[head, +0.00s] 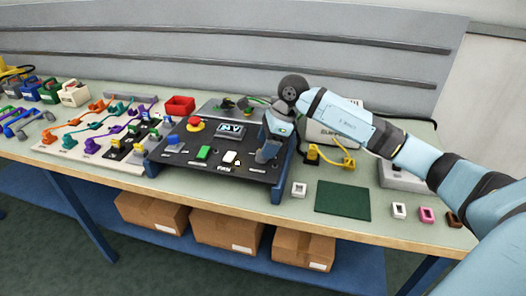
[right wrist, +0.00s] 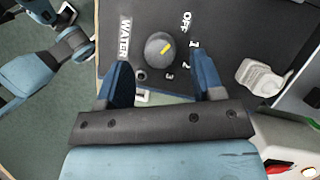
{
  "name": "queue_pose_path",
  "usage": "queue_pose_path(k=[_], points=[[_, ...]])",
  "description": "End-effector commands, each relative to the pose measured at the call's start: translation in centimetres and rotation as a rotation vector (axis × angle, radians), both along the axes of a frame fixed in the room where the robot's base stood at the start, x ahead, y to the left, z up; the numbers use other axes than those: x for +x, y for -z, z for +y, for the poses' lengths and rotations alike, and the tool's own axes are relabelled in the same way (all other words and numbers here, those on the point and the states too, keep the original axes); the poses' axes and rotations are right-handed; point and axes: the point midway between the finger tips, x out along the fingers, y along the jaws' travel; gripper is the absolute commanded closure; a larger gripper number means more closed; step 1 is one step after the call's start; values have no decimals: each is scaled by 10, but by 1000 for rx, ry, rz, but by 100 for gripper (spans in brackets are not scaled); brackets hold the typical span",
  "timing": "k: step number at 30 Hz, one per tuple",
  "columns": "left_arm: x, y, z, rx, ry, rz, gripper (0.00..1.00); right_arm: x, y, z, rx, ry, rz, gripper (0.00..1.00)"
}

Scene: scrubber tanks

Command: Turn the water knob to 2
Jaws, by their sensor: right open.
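The pointer aims up and right, roughly at OFF. The word WATER stands to its left; OFF, 1, 2 and 3 curve around its right side. My right gripper (right wrist: 161,64) is open, with one blue finger on each side of the knob in this view. I cannot tell whether they touch it. In the head view my right gripper (head: 270,143) hides the knob at the panel's right end.
The panel carries a red button (head: 195,122), a green switch (head: 204,153) and a small display (head: 230,130). A grey clip-like part (right wrist: 262,78) lies right of the dial. A green mat (head: 342,201) and small coloured blocks lie to the right.

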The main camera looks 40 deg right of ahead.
Motion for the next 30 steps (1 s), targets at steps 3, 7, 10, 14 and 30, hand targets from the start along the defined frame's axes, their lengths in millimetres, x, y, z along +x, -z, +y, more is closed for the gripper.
queue_pose_path(k=[3,7,10,14,30], points=[[0,2,2,6,4,1,100,3,15,6,2,-2,1,39],[-1,3,3,11,7,2,100,4,24,9,2,-2,1,39],[-1,3,3,11,7,3,100,5,27,10,1,-1,0,39],[-1,3,3,10,6,2,100,5,27,10,1,-1,0,39],[0,0,0,1,0,-1,100,5,26,10,1,11,0,85]])
